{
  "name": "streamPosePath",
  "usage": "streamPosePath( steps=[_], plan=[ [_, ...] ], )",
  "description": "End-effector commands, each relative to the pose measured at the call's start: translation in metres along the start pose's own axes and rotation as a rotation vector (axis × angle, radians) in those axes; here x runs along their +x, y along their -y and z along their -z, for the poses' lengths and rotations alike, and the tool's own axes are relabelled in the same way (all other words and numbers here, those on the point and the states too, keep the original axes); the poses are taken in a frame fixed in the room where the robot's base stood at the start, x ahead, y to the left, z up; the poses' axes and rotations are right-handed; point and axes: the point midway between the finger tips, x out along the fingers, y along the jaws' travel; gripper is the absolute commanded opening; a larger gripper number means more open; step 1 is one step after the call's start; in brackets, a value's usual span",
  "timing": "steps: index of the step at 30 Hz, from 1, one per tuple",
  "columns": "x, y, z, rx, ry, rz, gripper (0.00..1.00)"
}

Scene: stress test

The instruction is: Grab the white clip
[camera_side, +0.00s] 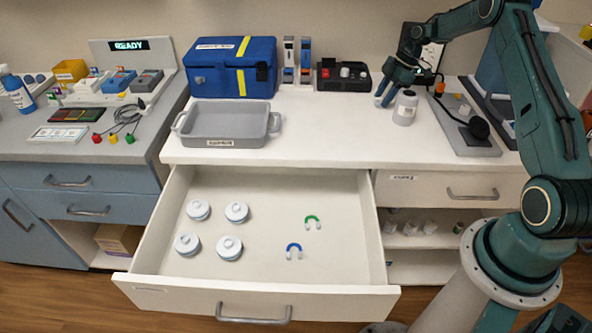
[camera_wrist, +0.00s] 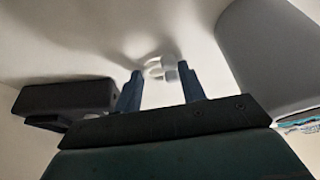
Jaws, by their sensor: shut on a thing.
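My gripper (camera_side: 383,99) is low over the white counter, just left of a white jar. In the wrist view, a small pale curved thing, the white clip (camera_wrist: 156,70), shows between the tips of the two blue-grey fingers. My gripper (camera_wrist: 161,72) is shut on it. The clip blends with the white surface, so its outline is faint. In the side view it is too small and pale to make out clearly at the fingertips. I cannot tell whether it touches the counter.
The jar (camera_side: 404,108) stands close right of my gripper, and a black box (camera_side: 343,76) sits to its left. A grey tray (camera_side: 226,124) and blue case (camera_side: 231,67) stand further left. The open drawer (camera_side: 262,270) holds several round lidded containers, a green clip (camera_side: 312,219) and a blue clip (camera_side: 294,247).

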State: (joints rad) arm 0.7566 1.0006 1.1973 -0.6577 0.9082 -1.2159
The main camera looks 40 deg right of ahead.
Motion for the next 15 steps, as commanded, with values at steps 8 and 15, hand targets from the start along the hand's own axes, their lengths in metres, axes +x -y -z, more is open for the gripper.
streamPosePath(
  steps=[8, 15],
  plan=[
    [-0.021, -0.001, 0.009, -0.002, 0.0, -0.003, 0.2],
    [-0.056, -0.001, 0.023, -0.001, 0.0, -0.005, 0.2]
  ],
)
